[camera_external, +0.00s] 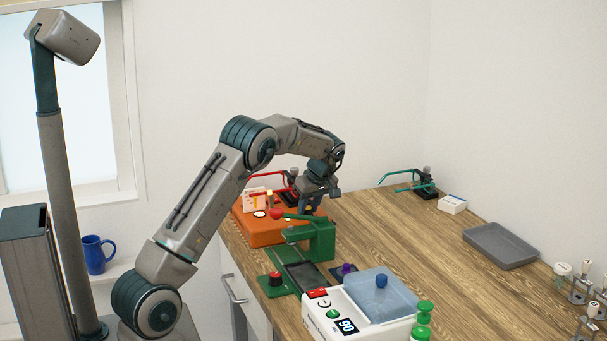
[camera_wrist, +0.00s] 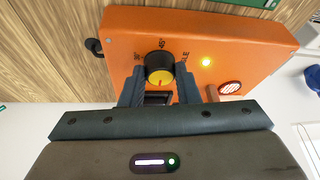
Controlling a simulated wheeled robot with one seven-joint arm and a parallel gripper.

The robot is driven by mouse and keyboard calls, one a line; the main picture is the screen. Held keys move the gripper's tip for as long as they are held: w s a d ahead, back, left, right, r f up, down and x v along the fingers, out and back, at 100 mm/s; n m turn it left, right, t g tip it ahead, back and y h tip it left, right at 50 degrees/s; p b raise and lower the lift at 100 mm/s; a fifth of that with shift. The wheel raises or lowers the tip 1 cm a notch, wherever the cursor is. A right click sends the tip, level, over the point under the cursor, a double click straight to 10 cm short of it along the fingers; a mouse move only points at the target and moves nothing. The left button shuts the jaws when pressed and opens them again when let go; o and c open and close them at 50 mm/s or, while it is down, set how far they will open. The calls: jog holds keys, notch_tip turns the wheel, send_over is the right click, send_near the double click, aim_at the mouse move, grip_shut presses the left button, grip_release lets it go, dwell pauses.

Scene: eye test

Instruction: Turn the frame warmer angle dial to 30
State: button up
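The orange warmer box (camera_external: 252,230) stands at the back left of the bench, partly hidden by my arm. In the wrist view the orange box (camera_wrist: 225,50) fills the upper part. Its round black dial with a yellow face (camera_wrist: 159,74) shows a short red mark toward the bottom of the face. Small labels sit around the dial, not all legible. My gripper (camera_wrist: 160,86) has one finger on each side of the dial, very close to it; I cannot tell whether they touch it. In the external view my gripper (camera_external: 311,204) is over the box's right side.
A green device (camera_external: 321,238) stands just in front of the orange box. A white water bath with a 90 display (camera_external: 347,326) stands nearer the camera. A grey tray (camera_external: 500,245) lies at the right. The wooden bench (camera_external: 420,245) is clear in the middle.

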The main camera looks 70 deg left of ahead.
jog(key=shift+c, duration=0.8)
jog(key=shift+b, duration=0.3)
jog(key=m+b, duration=0.1)
jog(key=m, duration=0.1)
jog(key=m+t+b, duration=0.1)
jog(key=m, duration=0.1)
jog(key=shift+s+f+t+b, duration=0.1)
jog(key=shift+s+t+b, duration=0.1)
jog(key=shift+t+b, duration=0.15)
jog(key=m+t+b, duration=0.1)
jog(key=m, duration=0.2)
jog(key=m+t+b, duration=0.1)
jog(key=m, duration=0.2)
jog(key=shift+s+a+h, duration=0.15)
jog(key=shift+s+h, duration=0.05)
jog(key=shift+h, duration=0.1)
jog(key=m+h, duration=0.1)
jog(key=m, duration=0.1)
jog(key=m+t, duration=0.1)
jog(key=m, duration=0.2)
jog(key=shift+s+a+r+m+t+h, duration=0.2)
jog(key=shift+m+t+h, duration=0.1)
jog(key=shift+h, duration=0.1)
jog(key=m+h, duration=0.1)
jog(key=m, duration=0.1)
jog(key=m+h, duration=0.1)
jog(key=m, duration=0.2)
jog(key=shift+a+m+t, duration=0.1)
jog(key=shift+m+t, duration=0.15)
jog(key=shift+m, duration=0.05)
